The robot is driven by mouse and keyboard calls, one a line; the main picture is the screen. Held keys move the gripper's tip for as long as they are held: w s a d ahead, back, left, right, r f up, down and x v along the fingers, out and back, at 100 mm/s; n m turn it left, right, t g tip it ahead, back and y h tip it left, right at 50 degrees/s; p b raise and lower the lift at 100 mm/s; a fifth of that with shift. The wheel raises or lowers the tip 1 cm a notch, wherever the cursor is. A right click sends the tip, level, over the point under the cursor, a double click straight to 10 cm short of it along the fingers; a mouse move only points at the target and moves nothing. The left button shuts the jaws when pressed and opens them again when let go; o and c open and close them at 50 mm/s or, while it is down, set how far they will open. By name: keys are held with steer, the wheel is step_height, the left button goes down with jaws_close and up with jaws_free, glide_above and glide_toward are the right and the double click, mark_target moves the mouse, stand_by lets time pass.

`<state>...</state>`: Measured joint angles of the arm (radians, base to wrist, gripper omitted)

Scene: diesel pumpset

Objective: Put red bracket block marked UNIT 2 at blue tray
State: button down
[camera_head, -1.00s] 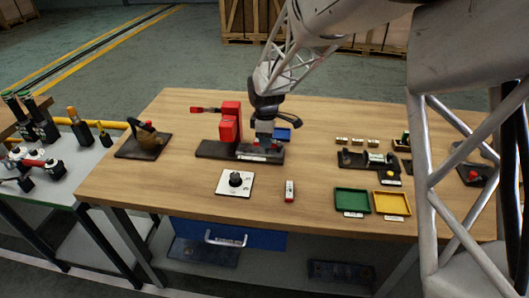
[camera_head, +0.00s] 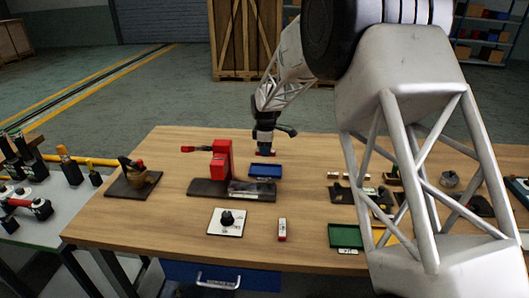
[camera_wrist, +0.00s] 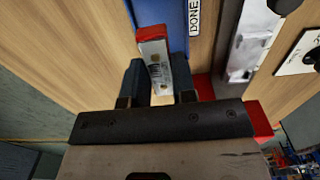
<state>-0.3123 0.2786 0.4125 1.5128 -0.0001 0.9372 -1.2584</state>
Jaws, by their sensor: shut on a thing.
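My gripper (camera_head: 265,147) is shut on a red bracket block (camera_head: 266,153), held above the table's far side, just behind the blue tray. In the wrist view the red bracket block (camera_wrist: 154,58) sits between the two dark fingers (camera_wrist: 158,80); it shows a pale metal face with holes and a red end. No UNIT 2 marking is readable on it. The blue tray (camera_head: 265,171) lies on the table behind the black base plate, and looks empty. In the wrist view the blue tray (camera_wrist: 178,16) lies beside the block, with a DONE label (camera_wrist: 195,14).
A red clamp-like fixture (camera_head: 221,160) stands on a black base plate (camera_head: 215,188) left of the tray. A white plate with a black knob (camera_head: 226,221) and a small red-and-white item (camera_head: 282,229) lie nearer. A green tray (camera_head: 345,236) is at front right.

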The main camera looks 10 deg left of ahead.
mark_target(266, 171)
steer(key=shift+f, duration=0.1)
stand_by(0.3)
steer(key=shift+f, duration=3.55)
steer(key=shift+f, duration=0.3)
steer(key=c, duration=0.8)
jaws_free()
steer(key=shift+c, duration=0.2)
steer(key=shift+r, duration=3.45)
steer(key=shift+s, duration=0.1)
